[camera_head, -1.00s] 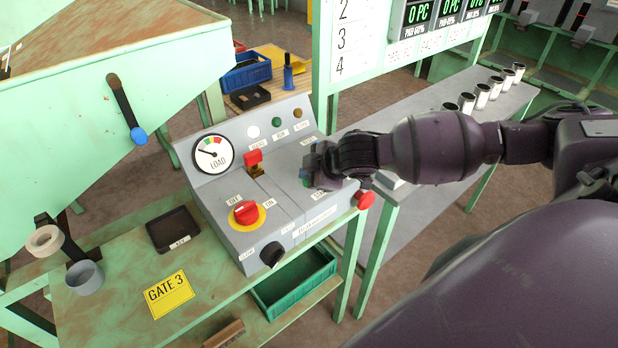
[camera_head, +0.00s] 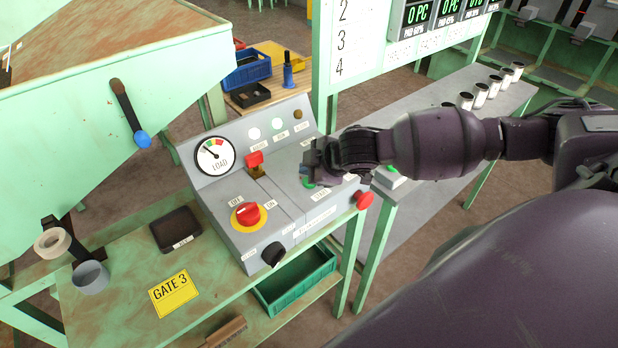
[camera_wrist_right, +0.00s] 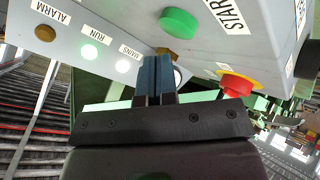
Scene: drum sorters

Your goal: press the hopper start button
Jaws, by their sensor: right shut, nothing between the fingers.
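The grey control console (camera_head: 222,181) stands on the green bench. In the right wrist view the round green button (camera_wrist_right: 180,22) shows clearly beside the START label. My right gripper's fingers (camera_wrist_right: 153,72) are shut and empty, with their tips a little short of the button in that picture. The RUN lamp (camera_head: 278,124) glows pale green, and it also glows in the wrist view (camera_wrist_right: 88,52). My left gripper is not in view.
A red mushroom button (camera_head: 363,200) sticks out at the console's right edge. A red rotary knob (camera_head: 248,213), a red-handled switch (camera_head: 254,160) and a black knob (camera_head: 272,255) are on the console. Another green button (camera_head: 392,170) sits on the grey bench behind.

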